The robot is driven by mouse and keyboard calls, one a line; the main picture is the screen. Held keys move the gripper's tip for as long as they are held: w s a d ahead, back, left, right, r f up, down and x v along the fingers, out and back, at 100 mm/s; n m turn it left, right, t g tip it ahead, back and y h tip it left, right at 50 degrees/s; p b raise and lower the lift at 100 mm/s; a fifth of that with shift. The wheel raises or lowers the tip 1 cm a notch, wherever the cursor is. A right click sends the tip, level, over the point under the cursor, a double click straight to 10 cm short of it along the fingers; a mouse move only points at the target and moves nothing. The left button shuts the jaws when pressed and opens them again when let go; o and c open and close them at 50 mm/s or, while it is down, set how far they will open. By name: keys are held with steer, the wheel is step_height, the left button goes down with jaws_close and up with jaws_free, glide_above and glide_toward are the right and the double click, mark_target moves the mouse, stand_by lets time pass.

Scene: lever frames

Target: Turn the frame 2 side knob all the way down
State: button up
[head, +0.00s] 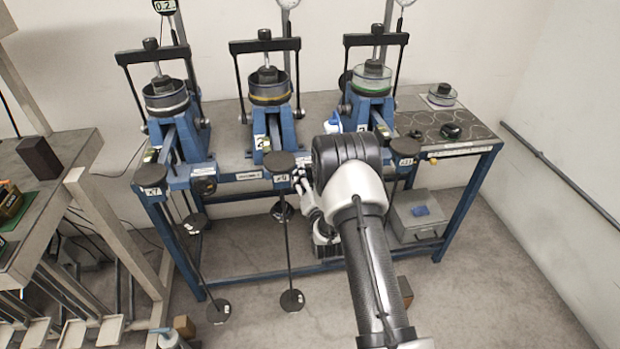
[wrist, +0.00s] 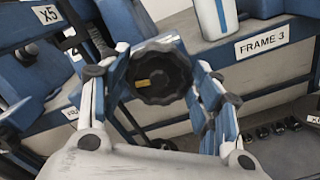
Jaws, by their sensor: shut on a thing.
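The side knob (wrist: 160,78) is a black scalloped disc with a yellow mark, facing the wrist camera. The yellow mark lies roughly level, left of the knob's centre. My gripper (wrist: 158,72) is closed around it, one finger on its left side and one on its right. In the head view my gripper (head: 302,187) is at the front rail, just right of frame 2 (head: 275,130). There my gripper and arm hide the knob.
Frame 1 (head: 177,135) stands left and frame 3 (head: 369,108) right. Weight hangers (head: 290,240) hang in front of the bench, close to my gripper's left. A "FRAME 3" label (wrist: 262,40) is on the rail. A grey box (head: 417,214) sits on the lower right.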

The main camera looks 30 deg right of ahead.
steer(key=o, duration=1.1)
steer(key=shift+c, duration=0.2)
steer(key=v, duration=1.2)
steer(key=shift+s, duration=0.1)
